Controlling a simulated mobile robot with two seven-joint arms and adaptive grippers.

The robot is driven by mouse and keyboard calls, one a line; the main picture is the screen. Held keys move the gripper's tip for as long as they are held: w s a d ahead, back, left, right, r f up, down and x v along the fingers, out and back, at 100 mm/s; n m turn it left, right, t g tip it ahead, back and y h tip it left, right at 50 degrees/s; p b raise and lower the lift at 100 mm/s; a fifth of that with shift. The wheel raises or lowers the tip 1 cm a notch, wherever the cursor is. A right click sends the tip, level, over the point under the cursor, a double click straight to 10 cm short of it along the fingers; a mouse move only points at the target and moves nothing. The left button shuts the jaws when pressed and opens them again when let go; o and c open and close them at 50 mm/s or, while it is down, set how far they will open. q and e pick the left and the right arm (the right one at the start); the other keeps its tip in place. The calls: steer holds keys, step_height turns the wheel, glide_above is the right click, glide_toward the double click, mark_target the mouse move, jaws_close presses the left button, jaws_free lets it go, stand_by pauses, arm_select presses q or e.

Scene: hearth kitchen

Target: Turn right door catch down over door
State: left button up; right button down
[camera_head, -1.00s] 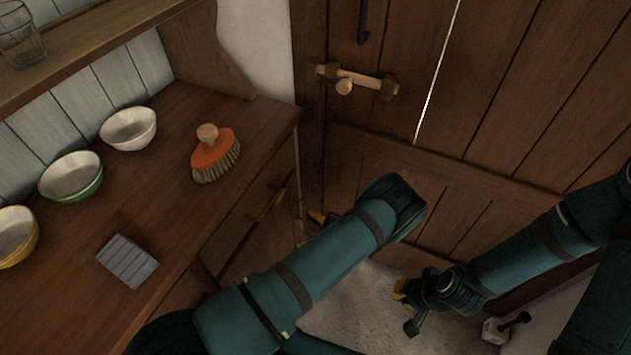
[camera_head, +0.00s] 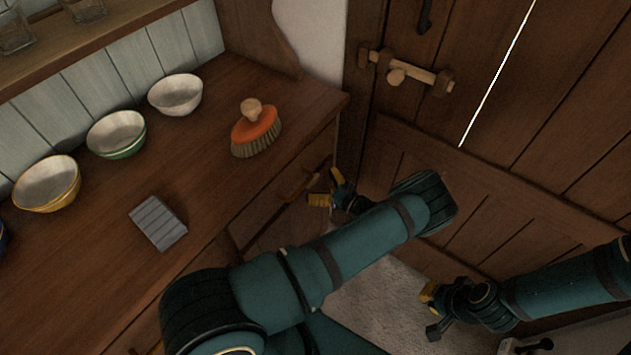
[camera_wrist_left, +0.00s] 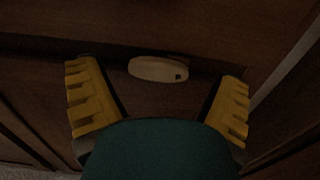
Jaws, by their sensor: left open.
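A pale wooden oval piece (camera_wrist_left: 158,69), which looks like a door catch, lies level on dark wood in the left wrist view, a small dark square at its right end. My left gripper (camera_wrist_left: 158,100) is open, its yellow fingers on either side of this piece, apart from it. I cannot tell whether bar and oval piece are the same. My right gripper (camera_head: 431,310) hangs low over the floor, its opening unclear.
The dresser top holds bowls (camera_head: 117,133), an orange brush (camera_head: 256,130) and a grey ridged block (camera_head: 158,222). A plank door (camera_head: 500,200) with a wooden latch (camera_head: 420,74) stands behind. Pale floor (camera_head: 385,300) shows between my arms.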

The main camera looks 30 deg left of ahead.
arm_select(q)
steer(key=shift+a, duration=0.9)
steer(key=c, duration=1.2)
